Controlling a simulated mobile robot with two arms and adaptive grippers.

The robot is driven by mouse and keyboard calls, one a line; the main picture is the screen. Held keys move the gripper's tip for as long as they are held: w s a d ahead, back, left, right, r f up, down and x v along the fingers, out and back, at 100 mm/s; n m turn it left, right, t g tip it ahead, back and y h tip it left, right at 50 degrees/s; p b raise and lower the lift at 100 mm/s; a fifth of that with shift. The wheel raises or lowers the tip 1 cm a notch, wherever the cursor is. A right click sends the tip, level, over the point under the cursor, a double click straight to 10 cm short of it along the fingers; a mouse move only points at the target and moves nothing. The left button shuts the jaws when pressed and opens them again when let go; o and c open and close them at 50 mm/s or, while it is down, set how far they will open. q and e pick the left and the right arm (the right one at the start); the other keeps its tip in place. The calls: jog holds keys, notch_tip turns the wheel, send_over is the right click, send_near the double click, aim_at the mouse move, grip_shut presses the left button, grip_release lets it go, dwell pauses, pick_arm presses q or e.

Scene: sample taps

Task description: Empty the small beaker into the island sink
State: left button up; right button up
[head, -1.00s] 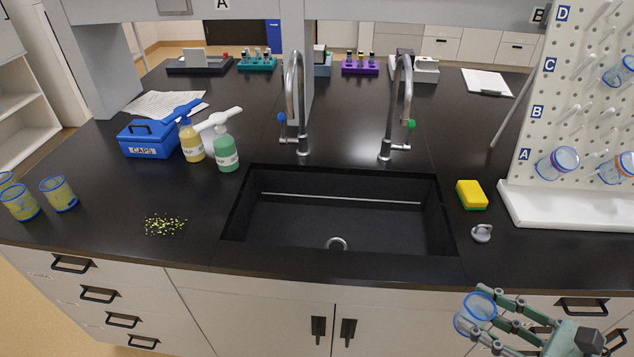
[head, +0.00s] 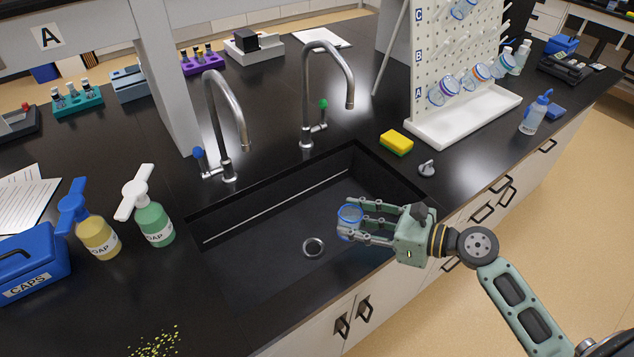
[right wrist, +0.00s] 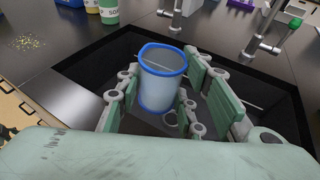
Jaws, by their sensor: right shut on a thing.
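The small beaker (head: 349,217) is clear with a blue rim and a blue base. My right gripper (head: 362,222) is shut on it and holds it over the right front part of the island sink (head: 270,240). In the right wrist view the beaker (right wrist: 162,78) stands nearly upright between the green fingers (right wrist: 165,95), with the sink (right wrist: 85,75) below. I cannot make out how much liquid is in it. The black sink has a round drain (head: 313,247). My left gripper is not in view.
Two curved taps, one with a blue knob (head: 198,153) and one with a green knob (head: 323,104), stand behind the sink. A yellow sponge (head: 397,142) and a grey stopper (head: 427,168) lie to its right. Soap bottles (head: 153,222) stand left. Yellow crumbs (head: 155,342) lie at front left.

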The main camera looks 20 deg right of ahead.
pick_arm(q)
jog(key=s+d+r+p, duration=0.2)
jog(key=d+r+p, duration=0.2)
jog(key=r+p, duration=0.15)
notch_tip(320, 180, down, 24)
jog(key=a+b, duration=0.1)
jog(key=b, duration=2.4)
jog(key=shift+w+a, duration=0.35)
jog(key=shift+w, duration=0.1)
pick_arm(e)
jog(key=w+a+n+t+h, duration=0.1)
jog(key=w+n+t, duration=0.3)
jog(key=n, duration=0.7)
jog(key=w+a+f+n+t, duration=0.1)
jog(key=w+a+n+t, duration=0.1)
jog(key=w+n+t, duration=0.2)
jog(key=w+n, duration=0.3)
jog(key=n, duration=0.3)
jog(key=shift+n+h, duration=0.4)
